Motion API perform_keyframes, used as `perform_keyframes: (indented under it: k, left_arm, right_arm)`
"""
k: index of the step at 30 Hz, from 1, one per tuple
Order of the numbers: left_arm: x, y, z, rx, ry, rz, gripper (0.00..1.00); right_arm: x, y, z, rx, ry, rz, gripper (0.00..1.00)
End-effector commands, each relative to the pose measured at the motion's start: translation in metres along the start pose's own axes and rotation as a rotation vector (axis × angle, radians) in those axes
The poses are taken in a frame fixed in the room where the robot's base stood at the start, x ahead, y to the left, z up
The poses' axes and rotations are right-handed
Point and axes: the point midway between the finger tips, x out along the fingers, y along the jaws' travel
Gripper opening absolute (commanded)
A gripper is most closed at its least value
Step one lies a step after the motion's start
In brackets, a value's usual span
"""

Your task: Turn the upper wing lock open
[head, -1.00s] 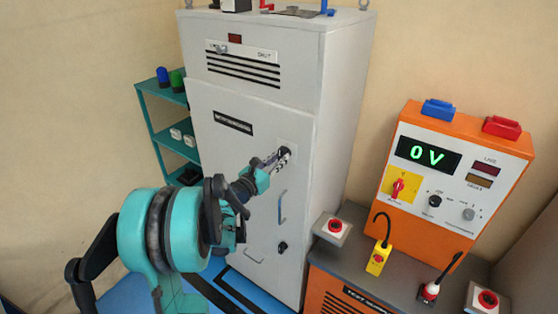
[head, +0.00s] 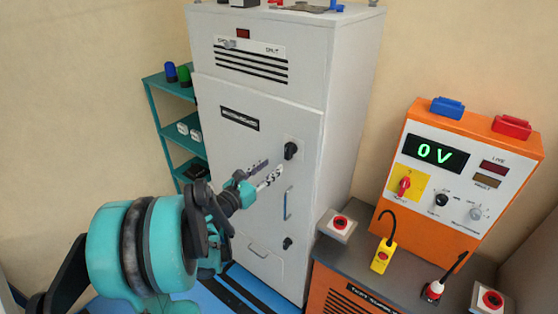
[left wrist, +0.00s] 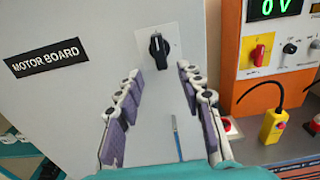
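The upper wing lock (head: 290,150) is a black knob on a pale plate on the grey cabinet door. In the left wrist view the upper wing lock (left wrist: 159,48) shows its wing roughly upright. My left gripper (head: 266,172) is apart from the lock, below and left of it in the head view. In the left wrist view its two padded fingers (left wrist: 160,100) are spread wide with nothing between them, and the lock lies beyond their tips. A lower black lock (head: 287,243) sits further down the door. My right gripper is not in view.
A blue-grey door handle (head: 288,204) is between the two locks. An orange test console (head: 448,175) reading 0 V stands at right on a bench (head: 365,268). A teal shelf (head: 165,125) stands left of the cabinet (head: 245,180).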

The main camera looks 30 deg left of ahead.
Motion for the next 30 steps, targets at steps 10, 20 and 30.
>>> perform_keyframes:
  k: [10, 20, 30]
  left_arm:
    - [-0.031, 0.000, 0.000, 0.000, 0.000, 0.001, 0.38]
    - [-0.031, 0.000, 0.000, 0.000, 0.000, 0.000, 0.38]
    - [-0.022, -0.043, -0.028, 0.214, 0.092, -0.084, 0.38]
  right_arm:
    - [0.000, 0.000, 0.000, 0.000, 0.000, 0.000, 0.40]
    - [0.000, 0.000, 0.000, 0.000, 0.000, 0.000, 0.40]
    - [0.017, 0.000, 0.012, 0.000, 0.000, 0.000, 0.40]
